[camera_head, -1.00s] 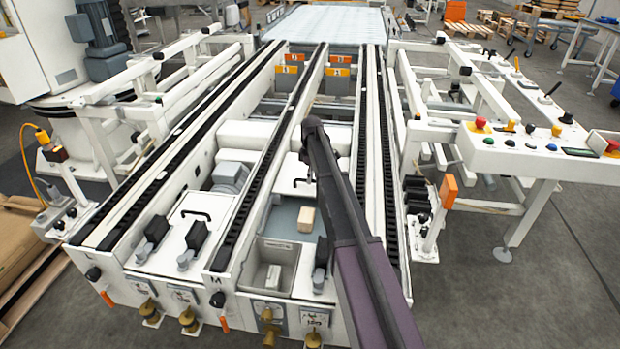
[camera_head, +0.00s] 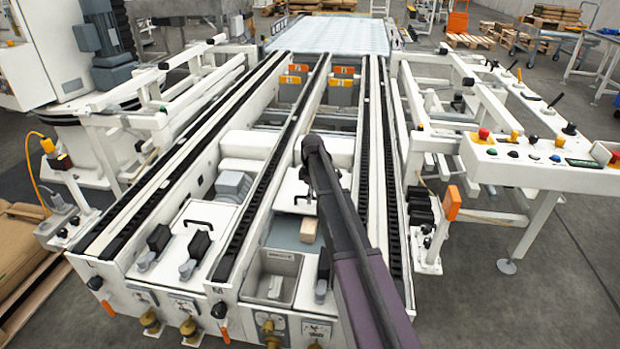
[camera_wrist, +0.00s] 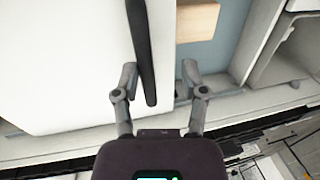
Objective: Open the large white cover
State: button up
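The large white cover (camera_wrist: 75,60) lies flat beside an open blue-grey recess. In the head view the cover (camera_head: 290,190) is in the middle bay, partly hidden by my arm. Its black bar handle (camera_wrist: 143,50) runs down the wrist view and the handle's end lies between my fingers. My gripper (camera_wrist: 160,70) is open, one finger on each side of the handle, the left finger closer to it. I cannot tell whether either finger touches it. In the head view my arm hides most of the gripper.
A wooden block (camera_head: 309,230) lies in the recess just in front of the cover. A second white cover with a black handle (camera_head: 199,223) is in the left bay. Black chain rails (camera_head: 268,165) run along both sides of the bays. A control panel (camera_head: 545,165) stands at right.

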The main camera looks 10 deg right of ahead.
jog(key=s+a, duration=0.5)
jog(key=s, duration=0.8)
notch_tip(320, 180, up, 14)
jog(key=w+p, duration=0.3)
jog(key=p, duration=1.1)
jog(key=s+r+m+p, duration=0.5)
jog(key=s+r+p, duration=0.2)
jog(key=shift+s+d+t, duration=0.25)
jog(key=shift+d+t, duration=0.1)
jog(key=shift+t, duration=0.05)
jog(key=shift+s, duration=0.1)
jog(key=s+m+t, duration=0.1)
jog(key=s+m, duration=0.7)
jog(key=s, duration=0.4)
notch_tip(320, 180, up, 13)
jog(key=p, duration=1.3)
jog(key=shift+h, duration=0.4)
jog(key=shift+w+d, duration=0.1)
jog(key=shift+c, duration=0.2)
